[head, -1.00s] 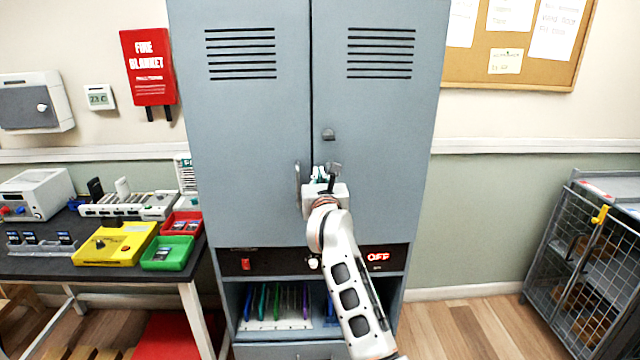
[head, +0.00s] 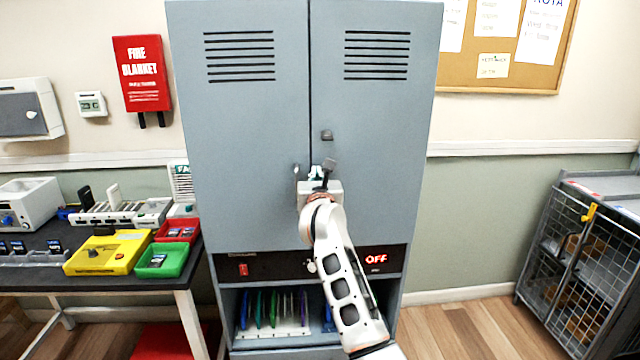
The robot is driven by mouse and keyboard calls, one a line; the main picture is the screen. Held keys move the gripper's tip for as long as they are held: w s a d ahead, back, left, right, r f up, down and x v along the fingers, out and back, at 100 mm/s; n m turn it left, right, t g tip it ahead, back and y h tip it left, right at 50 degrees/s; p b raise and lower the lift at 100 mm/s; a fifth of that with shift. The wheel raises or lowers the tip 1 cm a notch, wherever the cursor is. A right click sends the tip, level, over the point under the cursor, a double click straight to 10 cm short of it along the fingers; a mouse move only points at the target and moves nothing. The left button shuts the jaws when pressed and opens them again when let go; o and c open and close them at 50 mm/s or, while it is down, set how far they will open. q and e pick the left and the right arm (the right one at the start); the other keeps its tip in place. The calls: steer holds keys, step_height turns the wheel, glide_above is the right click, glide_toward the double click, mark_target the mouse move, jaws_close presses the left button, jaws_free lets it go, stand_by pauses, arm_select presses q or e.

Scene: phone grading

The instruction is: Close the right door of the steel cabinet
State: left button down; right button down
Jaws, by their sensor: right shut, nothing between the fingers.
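The tall grey steel cabinet stands straight ahead in the head view. Its right door (head: 378,135) looks flush with its left door (head: 240,140), with a thin dark seam between them. A small dark knob (head: 327,135) sits on the right door near the seam. My right gripper (head: 318,172) is shut and empty, at the right door's inner edge just below the knob. Its fingertips are small and partly hidden, so I cannot tell if they touch the door. The left door's handle (head: 296,178) is partly hidden by my right gripper. My left gripper is not in view.
Below the doors are a dark panel with a red OFF display (head: 376,258) and an open shelf of coloured slabs. A bench with a yellow tray (head: 108,252) and a green tray (head: 162,260) stands left. A wire cage (head: 580,260) stands right, with free floor between.

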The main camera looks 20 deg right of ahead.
steer(key=v, duration=1.2)
steer(key=s+d+f+n+t+h, duration=0.2)
steer(key=s+d+f+n+t, duration=0.15)
steer(key=s+f+n, duration=0.65)
steer(key=s+a+f+n+g+y, duration=0.2)
steer(key=s+a+f+n+y, duration=0.25)
steer(key=f+n, duration=0.6)
steer(key=s+a+f+n+g+y, duration=0.1)
steer(key=s+a+f+n+y, duration=0.2)
steer(key=s+f+n+y, duration=0.7)
steer(key=s+d+f+n+g+h, duration=0.2)
steer(key=s+f+n+g+h, duration=0.3)
steer(key=s+f+n, duration=0.6)
step_height(320, 180, down, 4)
steer(key=shift+s+d+f+n+g, duration=0.3)
steer(key=shift+n+g, duration=0.55)
steer(key=shift+g, duration=0.2)
steer(key=shift+r, duration=0.1)
